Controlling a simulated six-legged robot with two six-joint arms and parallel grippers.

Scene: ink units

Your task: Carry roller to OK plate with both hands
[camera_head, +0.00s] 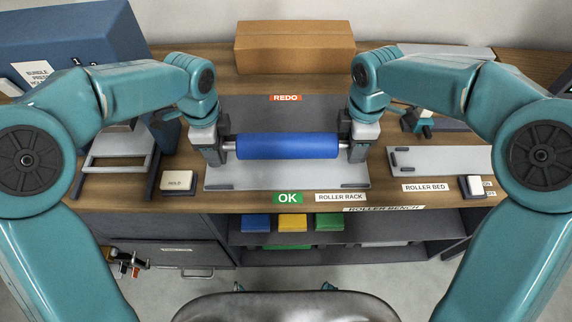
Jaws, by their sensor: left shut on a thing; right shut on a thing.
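The blue roller (287,146) lies level in the middle of the bench, with a metal shaft end at each side. My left gripper (215,155) is shut on the roller's left shaft end. My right gripper (357,152) is shut on its right shaft end. The roller shows over the grey plate (285,179) that has the green OK label (287,198) at its front edge. I cannot tell whether the roller touches the plate. A darker grey panel with the orange REDO label (285,98) is behind the roller.
A cardboard box (294,47) stands at the back. A HOLD block (178,181) and a grey frame (118,152) are at the left. The roller bed plate (440,160) and a white-topped block (472,186) are at the right. Coloured blocks (293,223) sit on the shelf below.

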